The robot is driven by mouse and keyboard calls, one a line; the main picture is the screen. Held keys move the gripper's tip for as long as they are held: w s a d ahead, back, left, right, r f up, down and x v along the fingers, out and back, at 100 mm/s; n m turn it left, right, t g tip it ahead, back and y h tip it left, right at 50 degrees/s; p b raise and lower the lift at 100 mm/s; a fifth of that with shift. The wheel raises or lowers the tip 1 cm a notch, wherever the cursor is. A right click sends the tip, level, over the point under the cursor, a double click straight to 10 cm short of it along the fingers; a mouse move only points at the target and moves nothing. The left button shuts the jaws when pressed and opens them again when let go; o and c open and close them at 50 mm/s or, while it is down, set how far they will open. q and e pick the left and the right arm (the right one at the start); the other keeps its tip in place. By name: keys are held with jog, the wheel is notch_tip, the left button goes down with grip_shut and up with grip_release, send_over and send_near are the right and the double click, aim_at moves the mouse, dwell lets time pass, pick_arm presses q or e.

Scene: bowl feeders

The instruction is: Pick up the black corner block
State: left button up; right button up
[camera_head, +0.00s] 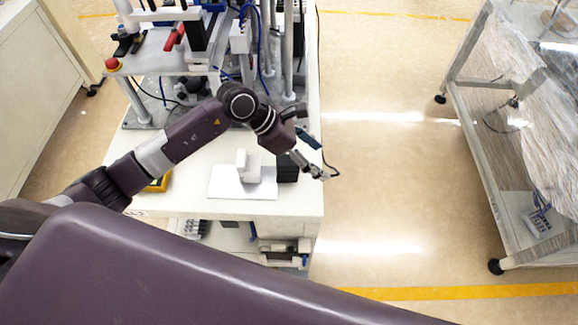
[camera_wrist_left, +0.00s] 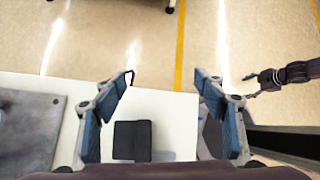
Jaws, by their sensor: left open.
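The black corner block (camera_head: 287,167) stands near the right edge of the white table, just right of a white block. In the left wrist view it is a dark square (camera_wrist_left: 132,140) on the white top, low between the fingers and nearer the left-hand one. My left gripper (camera_head: 318,172) is open and empty. In the head view it reaches over the table's right edge, beside and partly in front of the block. In the wrist view its blue-padded fingers (camera_wrist_left: 163,80) are spread wide apart. A small dark arm end, apparently my right gripper (camera_wrist_left: 256,86), shows far right; its jaws are too small to read.
The white L-shaped block (camera_head: 247,168) stands on a white sheet (camera_head: 228,190). A yellow item (camera_head: 160,183) lies to the left, partly behind my arm. Machine posts and cables (camera_head: 270,50) fill the back. Open floor (camera_head: 380,190) lies to the right, then a wrapped cart (camera_head: 530,150).

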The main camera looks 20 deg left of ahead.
aim_at(285, 156)
pick_arm(q)
jog(key=a+f+y, duration=0.1)
jog(key=a, duration=0.1)
jog(key=a+f+y, duration=0.1)
jog(key=a, duration=0.2)
jog(key=a+f+m+y, duration=0.1)
jog(key=a, duration=0.2)
jog(key=shift+w+a+g+y, duration=0.2)
jog(key=shift+w+g+y, duration=0.1)
jog(key=shift+f, duration=0.35)
jog(key=shift+p+x, duration=0.5)
jog(key=shift+x, duration=0.45)
jog(key=p+x, duration=0.2)
jog(key=x, duration=0.2)
jog(key=shift+w, duration=0.1)
jog(key=shift+w+d+f, duration=0.1)
jog(key=shift+d+f, duration=0.15)
jog(key=shift+f, duration=0.35)
jog(key=shift+c, duration=0.6)
jog(key=c, duration=1)
jog(key=shift+o, duration=0.2)
